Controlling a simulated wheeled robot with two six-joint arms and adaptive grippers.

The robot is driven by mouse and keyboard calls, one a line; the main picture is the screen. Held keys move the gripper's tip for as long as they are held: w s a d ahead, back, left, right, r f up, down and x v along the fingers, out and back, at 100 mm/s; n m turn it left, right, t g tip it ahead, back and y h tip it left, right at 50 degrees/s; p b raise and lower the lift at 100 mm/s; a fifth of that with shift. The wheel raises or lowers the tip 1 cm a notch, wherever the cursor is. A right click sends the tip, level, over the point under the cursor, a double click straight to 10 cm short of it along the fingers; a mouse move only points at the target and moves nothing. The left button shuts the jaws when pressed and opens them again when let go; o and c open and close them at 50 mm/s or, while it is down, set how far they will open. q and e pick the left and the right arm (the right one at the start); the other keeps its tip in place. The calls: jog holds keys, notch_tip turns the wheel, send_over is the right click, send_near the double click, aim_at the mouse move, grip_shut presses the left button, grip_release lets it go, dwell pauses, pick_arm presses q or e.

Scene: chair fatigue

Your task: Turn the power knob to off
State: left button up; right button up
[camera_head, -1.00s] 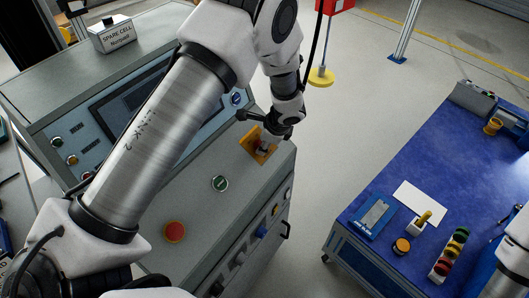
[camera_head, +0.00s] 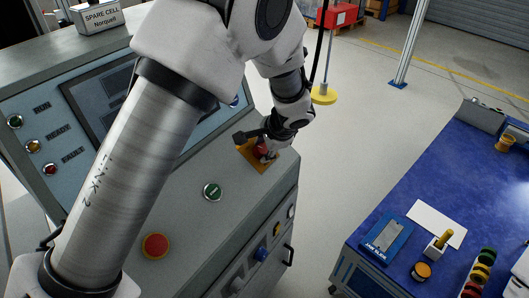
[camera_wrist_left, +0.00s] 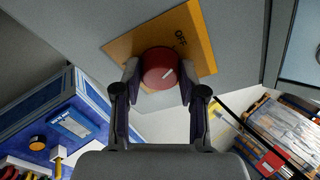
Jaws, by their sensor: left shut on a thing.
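The power knob is red and round with a short white line on its face; it shows in the left wrist view (camera_wrist_left: 158,66) and partly in the head view (camera_head: 261,151). It sits on a yellow-orange plate (camera_wrist_left: 205,45) marked OFF, at the right end of the grey console's sloped top. The white line slants on the knob's right half; OFF is printed above and right of it. My left gripper (camera_wrist_left: 160,77) is shut on the knob, one finger on each side; it also shows in the head view (camera_head: 264,148). My right gripper is out of view.
A blue workbench (camera_head: 440,190) stands right, with clear floor between.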

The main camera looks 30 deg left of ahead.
pick_arm(q)
jog(key=shift+s+f, duration=0.25)
jog(key=o, duration=1)
jog(key=shift+o, duration=0.8)
jog(key=shift+w+a, duration=0.1)
jog(key=shift+a, duration=0.1)
jog(key=shift+d+r, duration=0.25)
jog(key=shift+r, duration=0.25)
jog(key=v, duration=0.6)
jog(key=shift+r, duration=0.2)
jog(key=shift+d, duration=0.15)
